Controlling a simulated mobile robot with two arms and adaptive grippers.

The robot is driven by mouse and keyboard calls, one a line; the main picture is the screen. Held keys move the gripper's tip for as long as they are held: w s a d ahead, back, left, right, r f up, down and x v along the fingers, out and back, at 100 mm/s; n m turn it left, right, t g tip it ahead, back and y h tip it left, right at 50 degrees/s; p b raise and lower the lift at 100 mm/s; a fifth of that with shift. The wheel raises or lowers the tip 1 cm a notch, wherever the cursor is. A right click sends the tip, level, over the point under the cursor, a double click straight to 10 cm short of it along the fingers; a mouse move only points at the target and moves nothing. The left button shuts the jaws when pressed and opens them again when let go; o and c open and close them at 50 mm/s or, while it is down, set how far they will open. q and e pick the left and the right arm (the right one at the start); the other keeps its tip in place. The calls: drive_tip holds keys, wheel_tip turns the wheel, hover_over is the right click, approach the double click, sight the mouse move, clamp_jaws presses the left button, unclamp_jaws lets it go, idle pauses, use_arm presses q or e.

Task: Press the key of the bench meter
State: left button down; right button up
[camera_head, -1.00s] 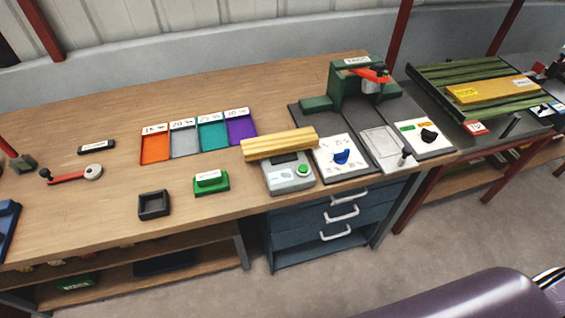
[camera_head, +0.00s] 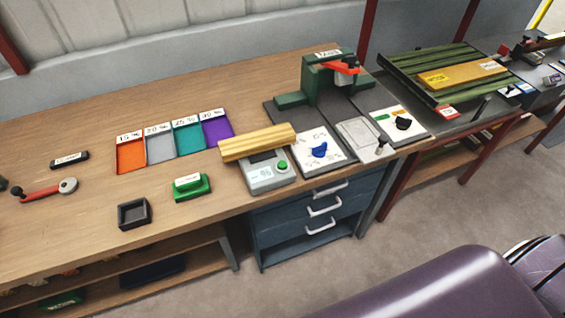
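The bench meter (camera_head: 268,175) is a light grey box near the front edge of the wooden bench. It has a dark display and a round green key (camera_head: 283,166) on its right side. A yellow wooden block (camera_head: 258,142) lies across the back of the meter and overhangs it on the left. The green key is uncovered. Neither of my grippers shows in the head view. A large purple rounded shape, apparently part of my own body, fills the lower right.
Left of the meter stand a green block with a white label (camera_head: 192,187) and a small black tray (camera_head: 134,214). Coloured trays (camera_head: 131,155) lie behind. A dial panel (camera_head: 318,152) and green press (camera_head: 322,78) stand right. Blue drawers (camera_head: 314,216) are below.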

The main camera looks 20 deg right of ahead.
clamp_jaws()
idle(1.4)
